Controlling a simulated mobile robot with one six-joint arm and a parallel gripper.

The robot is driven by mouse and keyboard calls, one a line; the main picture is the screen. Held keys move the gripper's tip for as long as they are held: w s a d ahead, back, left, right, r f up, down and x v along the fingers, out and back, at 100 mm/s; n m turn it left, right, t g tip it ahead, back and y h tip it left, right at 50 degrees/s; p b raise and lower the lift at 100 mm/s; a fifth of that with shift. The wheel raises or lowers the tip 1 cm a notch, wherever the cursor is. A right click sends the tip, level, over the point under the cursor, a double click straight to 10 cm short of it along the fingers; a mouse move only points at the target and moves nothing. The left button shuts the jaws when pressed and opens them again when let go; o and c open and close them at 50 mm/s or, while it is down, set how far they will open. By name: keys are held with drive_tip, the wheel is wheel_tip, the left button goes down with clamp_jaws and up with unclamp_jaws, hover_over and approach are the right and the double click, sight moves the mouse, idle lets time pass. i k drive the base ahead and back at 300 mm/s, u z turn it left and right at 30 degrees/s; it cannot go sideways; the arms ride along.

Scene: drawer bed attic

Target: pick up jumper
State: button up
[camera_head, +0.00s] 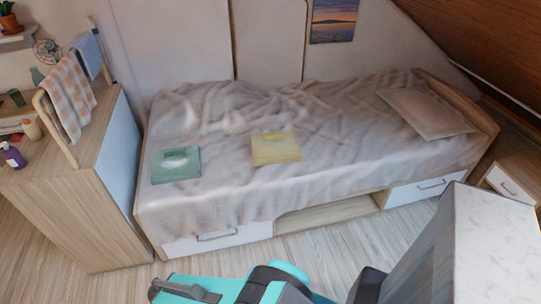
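Two folded pieces of cloth lie flat on the bed, and I cannot tell for certain which is the jumper. One is a green folded cloth (176,165) near the left front of the bed. The other is a yellow folded cloth (276,149) to its right, nearer the middle. Both rest on the rumpled grey-beige bedcover (345,150). My teal and black arm shows at the bottom edge, in front of the bed and apart from both cloths. The dark part at its left end (185,290) may be my gripper; its fingers cannot be made out clearly.
A pillow (425,112) lies at the bed's right end. Below are drawers with handles (217,236) and an open gap. A wooden cabinet (75,205) with a towel rail (72,95) and bottles stands left. A sloping wooden ceiling (480,40) hangs low at right.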

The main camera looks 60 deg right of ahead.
sight(282, 147)
drive_tip(key=z, duration=0.15)
drive_tip(key=i, duration=0.9)
drive_tip(key=u, duration=0.05)
